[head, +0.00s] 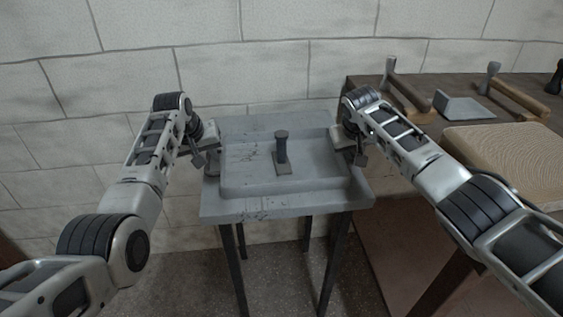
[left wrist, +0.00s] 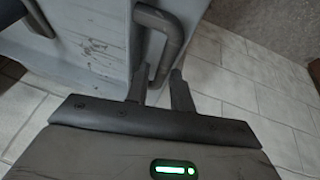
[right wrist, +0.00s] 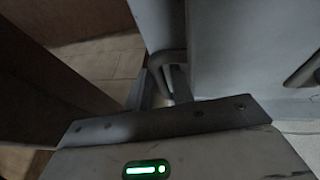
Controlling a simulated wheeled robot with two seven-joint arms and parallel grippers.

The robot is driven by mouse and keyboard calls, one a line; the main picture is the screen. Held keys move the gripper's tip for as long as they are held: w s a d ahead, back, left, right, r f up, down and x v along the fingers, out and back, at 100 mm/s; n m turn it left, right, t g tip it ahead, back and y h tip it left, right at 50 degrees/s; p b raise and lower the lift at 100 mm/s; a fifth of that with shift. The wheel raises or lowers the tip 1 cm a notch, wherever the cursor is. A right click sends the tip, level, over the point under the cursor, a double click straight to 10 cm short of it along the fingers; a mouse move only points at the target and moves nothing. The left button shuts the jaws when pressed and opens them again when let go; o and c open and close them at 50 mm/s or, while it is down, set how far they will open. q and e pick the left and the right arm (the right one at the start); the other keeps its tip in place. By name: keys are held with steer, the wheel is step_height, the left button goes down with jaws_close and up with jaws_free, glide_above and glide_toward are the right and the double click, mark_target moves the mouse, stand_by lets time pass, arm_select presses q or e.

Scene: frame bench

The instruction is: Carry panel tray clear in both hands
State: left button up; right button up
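The panel tray (head: 232,185) is a shallow grey tray with a raised rim, lying level on a small grey stand. A dark upright post on a flat foot (head: 282,152) stands inside it. My left gripper (head: 208,150) is at the tray's left side; in the left wrist view its fingers (left wrist: 159,82) stand apart on either side of a curved grey handle (left wrist: 172,45). My right gripper (head: 352,148) is at the right side; in the right wrist view its fingers (right wrist: 161,82) stand apart around the end of another handle (right wrist: 166,60). Contact with the handles is hard to see.
The grey stand (head: 215,211) has dark legs and backs onto a pale block wall (head: 290,60). A brown bench (head: 400,180) stands close on the right, carrying a ridged tan block (head: 510,155), a grey plate (head: 460,106) and wooden-handled tools. The floor in front is clear.

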arm_select(q)
jaws_close()
arm_select(e)
jaws_close()
arm_select(q)
steer(key=shift+r, duration=0.15)
arm_select(e)
steer(key=shift+r, duration=0.15)
